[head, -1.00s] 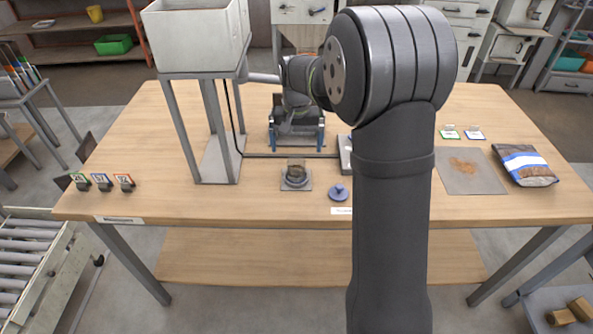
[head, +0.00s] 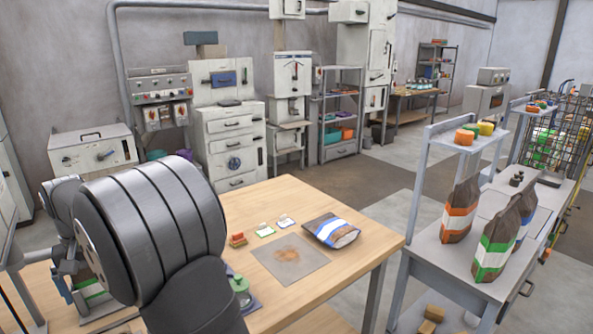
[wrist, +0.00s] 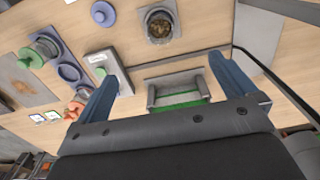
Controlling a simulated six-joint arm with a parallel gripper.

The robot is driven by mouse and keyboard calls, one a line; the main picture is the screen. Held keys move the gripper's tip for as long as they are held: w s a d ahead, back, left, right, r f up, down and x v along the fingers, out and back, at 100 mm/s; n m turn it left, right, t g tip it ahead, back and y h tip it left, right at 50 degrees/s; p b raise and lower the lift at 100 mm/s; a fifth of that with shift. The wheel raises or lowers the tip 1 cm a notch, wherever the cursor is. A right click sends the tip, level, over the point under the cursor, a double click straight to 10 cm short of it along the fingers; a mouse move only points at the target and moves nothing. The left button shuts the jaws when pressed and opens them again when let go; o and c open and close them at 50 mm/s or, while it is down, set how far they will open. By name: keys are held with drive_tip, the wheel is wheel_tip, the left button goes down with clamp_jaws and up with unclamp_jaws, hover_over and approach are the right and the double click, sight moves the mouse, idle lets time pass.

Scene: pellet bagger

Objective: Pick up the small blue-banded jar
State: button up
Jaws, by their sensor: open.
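My gripper (wrist: 165,88) is open in the wrist view, its two blue fingers wide apart with nothing held. Beyond and between them is a grey fixture with a green strip (wrist: 182,97). I cannot make out a small blue-banded jar for certain. Small jars (head: 420,84) stand on a far wooden table in the head view, too small for me to read their bands. A green-topped round item (head: 240,284) is on the near bench beside my arm, and it also shows in the wrist view (wrist: 36,52). Part of the bench is hidden by my arm.
The wooden bench (head: 300,200) holds a grey mat (head: 289,259) with brown pellets and a blue-and-white bag (head: 331,230). To the right, a grey packing bench (head: 455,265) carries several upright bags. Grey floor lies open between the benches and the far table.

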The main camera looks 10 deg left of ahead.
idle(0.3)
drive_tip(key=c, duration=0.6)
drive_tip(key=shift+o, duration=0.2)
drive_tip(key=shift+s, duration=0.1)
